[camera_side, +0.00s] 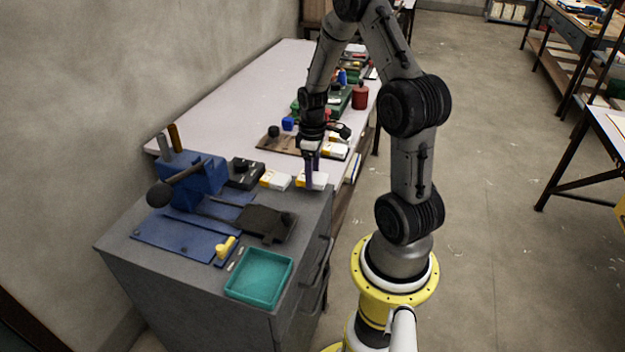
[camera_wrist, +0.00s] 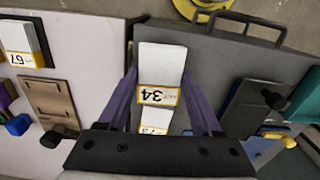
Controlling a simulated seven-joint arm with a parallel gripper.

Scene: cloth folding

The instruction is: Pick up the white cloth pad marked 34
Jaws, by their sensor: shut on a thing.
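The white cloth pad marked 34 (camera_wrist: 162,62) shows in the wrist view with its yellow-edged label upside down. In the side view the pad (camera_side: 318,181) is at the far right corner of the grey cabinet top. My gripper (camera_side: 312,184) points down at it, with purple fingers on either side. In the wrist view my gripper (camera_wrist: 162,78) is shut on the pad. I cannot tell whether the pad touches the cabinet. Below it in that view is another white labelled piece (camera_wrist: 154,122), partly hidden by my gripper body.
Another white pad (camera_side: 274,180) lies just left on the cabinet (camera_side: 200,290). A blue vise-like tool (camera_side: 195,180) and teal tray (camera_side: 260,279) are nearer. A pale table (camera_side: 235,110) behind holds more pads, a brown board and a red container (camera_side: 360,97).

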